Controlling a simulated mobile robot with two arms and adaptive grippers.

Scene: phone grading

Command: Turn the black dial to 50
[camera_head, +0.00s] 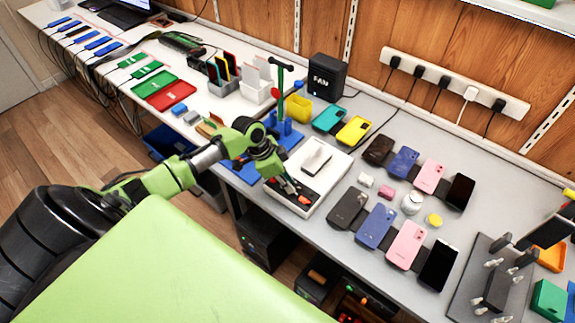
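A white box-shaped device (325,182) with a raised pale block (316,158) on top stands on the grey table. My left gripper (289,188) reaches down over the left front part of this device, where small dark and orange parts show. I cannot make out the black dial or its scale; it may be hidden by the gripper or too small to tell. Whether the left fingers are open or shut, or touch anything, is too small to see. My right gripper is not in view.
Two rows of phones, including a pink phone (406,245), lie right of the device. A blue stand with a green post (281,92) is behind my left wrist. A black box marked FAN (328,76) and a yellow case (354,130) are at the back.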

